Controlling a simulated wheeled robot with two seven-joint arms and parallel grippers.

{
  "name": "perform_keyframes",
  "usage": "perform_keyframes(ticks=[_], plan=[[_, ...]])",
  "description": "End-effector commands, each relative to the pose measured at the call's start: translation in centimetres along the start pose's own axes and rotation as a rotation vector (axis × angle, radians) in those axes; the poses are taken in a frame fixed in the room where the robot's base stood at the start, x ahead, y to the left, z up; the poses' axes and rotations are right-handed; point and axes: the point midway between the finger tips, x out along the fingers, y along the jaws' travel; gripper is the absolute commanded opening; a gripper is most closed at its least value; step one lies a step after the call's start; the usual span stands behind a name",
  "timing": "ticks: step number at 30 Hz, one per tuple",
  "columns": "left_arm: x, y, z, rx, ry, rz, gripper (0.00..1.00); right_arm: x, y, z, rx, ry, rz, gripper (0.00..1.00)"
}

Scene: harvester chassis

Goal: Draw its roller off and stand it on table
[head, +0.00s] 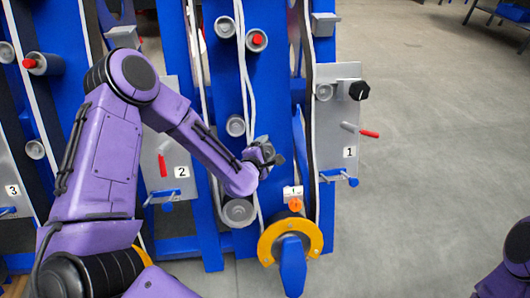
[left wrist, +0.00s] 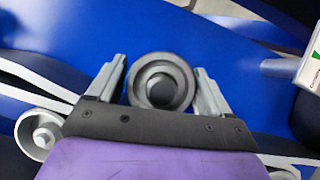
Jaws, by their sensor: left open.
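My left gripper (head: 268,155) is open in front of the blue harvester chassis (head: 278,100). In the left wrist view, its two grey fingers (left wrist: 160,88) stand on either side of a round grey roller (left wrist: 163,72), seen end-on. Whether they touch it cannot be told. In the head view the gripper seems to hide this roller. Other grey rollers stick out of the chassis, one above left of the gripper (head: 236,126) and a larger one below it (head: 239,212). My right gripper is out of view.
White belts run down the chassis. Grey plates numbered 1 (head: 338,130), 2 (head: 167,130) and 3 (head: 10,180) carry red-tipped levers. A yellow ring with a blue arm (head: 292,262) sits below the gripper. Grey floor (head: 440,160) is open to the right.

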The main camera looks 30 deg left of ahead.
Motion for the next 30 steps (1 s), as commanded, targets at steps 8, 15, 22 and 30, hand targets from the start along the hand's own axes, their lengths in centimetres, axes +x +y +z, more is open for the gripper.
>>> perform_keyframes(ticks=[8,15,22,30], plan=[[0.0,0.1,0.1,0.0,-0.001,0.003,0.16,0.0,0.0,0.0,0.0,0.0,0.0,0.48],[-0.9,0.2,0.6,0.001,-0.002,0.001,0.16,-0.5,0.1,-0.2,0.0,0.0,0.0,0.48],[-2.1,0.1,1.2,0.0,-0.002,0.0,0.16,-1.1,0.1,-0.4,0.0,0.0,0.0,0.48],[-3.4,0.1,1.9,0.002,-0.002,0.0,0.16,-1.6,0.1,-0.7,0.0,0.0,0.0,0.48]])
